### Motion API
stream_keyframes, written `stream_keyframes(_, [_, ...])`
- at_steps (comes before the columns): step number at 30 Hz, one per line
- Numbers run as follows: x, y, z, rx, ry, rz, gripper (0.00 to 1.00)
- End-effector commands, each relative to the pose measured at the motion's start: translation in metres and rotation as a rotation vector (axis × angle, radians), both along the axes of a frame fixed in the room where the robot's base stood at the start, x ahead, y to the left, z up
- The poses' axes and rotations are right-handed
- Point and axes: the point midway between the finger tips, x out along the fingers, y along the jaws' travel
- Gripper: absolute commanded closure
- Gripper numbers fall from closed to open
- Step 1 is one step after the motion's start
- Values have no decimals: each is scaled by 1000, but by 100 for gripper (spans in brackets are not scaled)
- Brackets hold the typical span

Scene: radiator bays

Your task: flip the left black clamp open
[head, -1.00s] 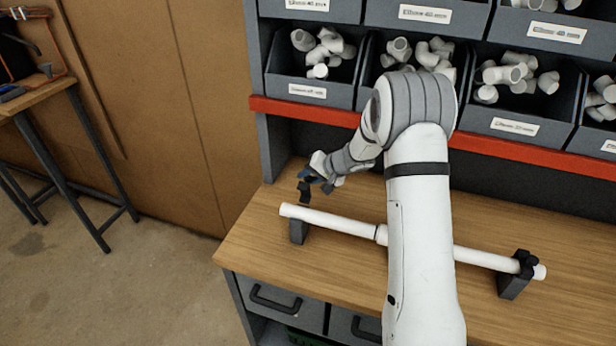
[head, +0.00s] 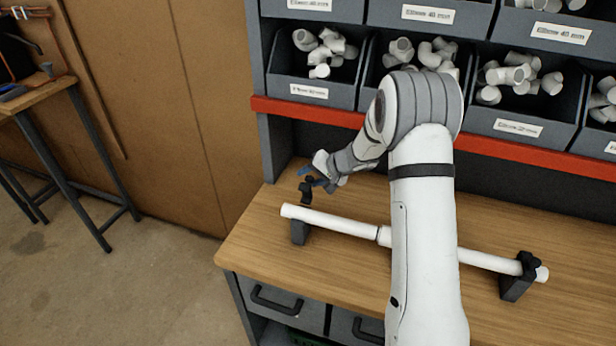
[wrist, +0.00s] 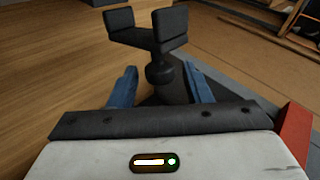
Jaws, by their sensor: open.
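The left black clamp (head: 299,232) stands under the left end of the white pipe (head: 330,222). Its black upper part (head: 307,189) stands up behind the pipe, clear of the pipe's top. My gripper (head: 312,177) is at this upper part, from behind. In the wrist view the clamp's forked end and round knob (wrist: 160,72) are ahead of my gripper (wrist: 161,84). The two blue fingers are apart, one on each side of the knob's line. I cannot tell whether they touch it. The clamp's hinge is hidden in the wrist view.
The right black clamp (head: 517,280) is over the pipe's right end. My arm covers the pipe's middle. Grey bins (head: 311,92) of white fittings stand behind a red rail (head: 310,111). The wooden bench (head: 270,215) is clear at the left.

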Motion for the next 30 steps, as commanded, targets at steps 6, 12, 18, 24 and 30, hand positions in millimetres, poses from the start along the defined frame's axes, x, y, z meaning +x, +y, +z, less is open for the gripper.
stream_keyframes(6, [-14,-23,27,-1,-4,-3,56])
stream_keyframes(12, [-25,-39,45,-1,-3,-2,56])
stream_keyframes(18, [-29,-42,51,0,-3,-1,56])
stream_keyframes(24, [-29,-42,50,0,-2,0,56])
stream_keyframes(30, [-27,-43,54,-8,-21,-6,56])
